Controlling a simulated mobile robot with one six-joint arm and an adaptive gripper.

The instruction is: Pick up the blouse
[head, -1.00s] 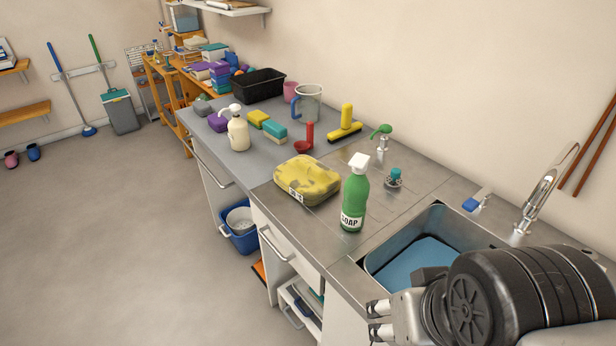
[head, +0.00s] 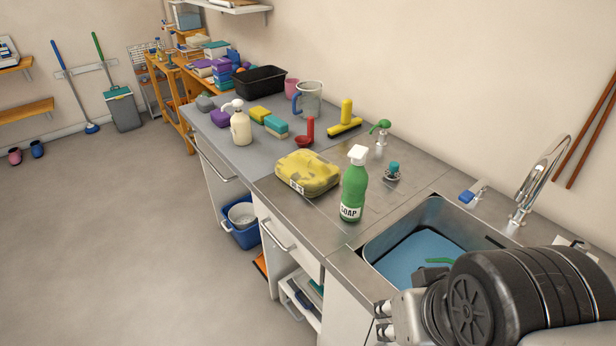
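A folded yellow cloth item with grey-brown patches and a small white label (head: 307,173) lies on the steel counter, left of the green soap bottle. It looks like the folded blouse; nothing else in view looks like a garment. My gripper (head: 383,320) is at the lower right, in front of the counter edge near the sink. Its two fingertips are apart with nothing seen between them, well away from the yellow cloth. The rest of the gripper is partly hidden by my own arm.
A green soap bottle (head: 353,185) stands close to the cloth's right side. The sink (head: 410,225) holds blue water and a green item.

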